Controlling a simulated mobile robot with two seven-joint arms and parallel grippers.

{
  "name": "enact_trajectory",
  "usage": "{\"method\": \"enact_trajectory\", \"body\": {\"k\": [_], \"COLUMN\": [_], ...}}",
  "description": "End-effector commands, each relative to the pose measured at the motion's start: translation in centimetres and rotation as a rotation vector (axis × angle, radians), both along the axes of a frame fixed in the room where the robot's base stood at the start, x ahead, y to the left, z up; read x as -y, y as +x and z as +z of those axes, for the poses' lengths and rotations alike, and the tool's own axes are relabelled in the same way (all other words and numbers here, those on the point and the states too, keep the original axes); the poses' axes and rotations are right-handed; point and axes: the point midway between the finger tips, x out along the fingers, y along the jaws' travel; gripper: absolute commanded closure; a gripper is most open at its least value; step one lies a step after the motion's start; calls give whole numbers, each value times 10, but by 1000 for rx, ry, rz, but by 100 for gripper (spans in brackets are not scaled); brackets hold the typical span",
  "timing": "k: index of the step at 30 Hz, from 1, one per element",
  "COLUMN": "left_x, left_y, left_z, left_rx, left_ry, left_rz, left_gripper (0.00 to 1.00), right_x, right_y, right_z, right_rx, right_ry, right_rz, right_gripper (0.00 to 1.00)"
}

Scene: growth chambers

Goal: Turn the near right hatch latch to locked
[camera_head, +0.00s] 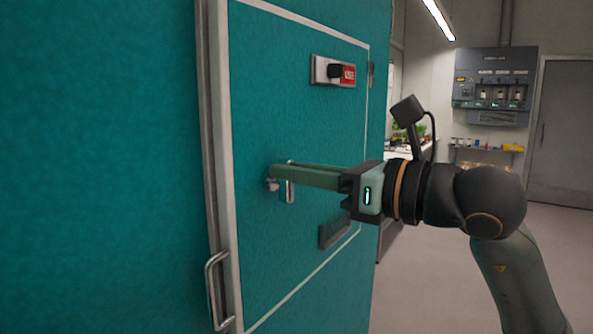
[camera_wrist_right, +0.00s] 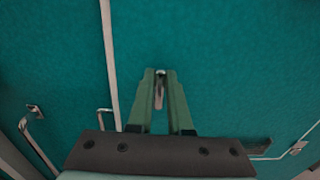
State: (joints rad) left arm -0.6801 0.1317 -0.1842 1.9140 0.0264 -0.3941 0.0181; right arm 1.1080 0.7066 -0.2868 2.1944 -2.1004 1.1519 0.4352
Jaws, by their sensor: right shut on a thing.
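The hatch is a teal panel (camera_head: 300,120) outlined by a pale strip in the chamber wall. Its latch (camera_head: 290,191) is a small metal lever that points down in the head view. My right gripper (camera_head: 272,178) reaches in from the right, its green fingers shut on the latch. In the wrist view the fingers of the right gripper (camera_wrist_right: 160,78) close around the metal latch (camera_wrist_right: 159,94), which shows between them. The fingers hide part of the latch. My left gripper is not in view.
A metal slide with a red label (camera_head: 348,74) sits above on the panel, and a dark recessed plate (camera_head: 335,233) sits below. A bar handle (camera_head: 212,290) stands out at lower left. Open floor (camera_head: 430,280) lies to the right, with a wall dispenser (camera_head: 495,85) at the back.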

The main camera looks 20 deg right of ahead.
Motion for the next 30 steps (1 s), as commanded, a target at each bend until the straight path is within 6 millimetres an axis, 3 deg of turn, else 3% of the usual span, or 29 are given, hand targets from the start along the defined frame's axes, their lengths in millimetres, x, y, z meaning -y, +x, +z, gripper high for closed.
{"method": "enact_trajectory", "body": {"k": [17,30], "left_x": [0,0], "left_y": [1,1], "left_z": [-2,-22], "left_rx": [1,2], "left_ry": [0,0], "left_rz": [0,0], "left_gripper": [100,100], "right_x": [0,-3], "right_y": [0,-3], "right_z": [-1,-3], "right_rx": [12,180], "right_ry": [-15,-230], "right_rz": [0,-2], "right_gripper": [100,100]}}
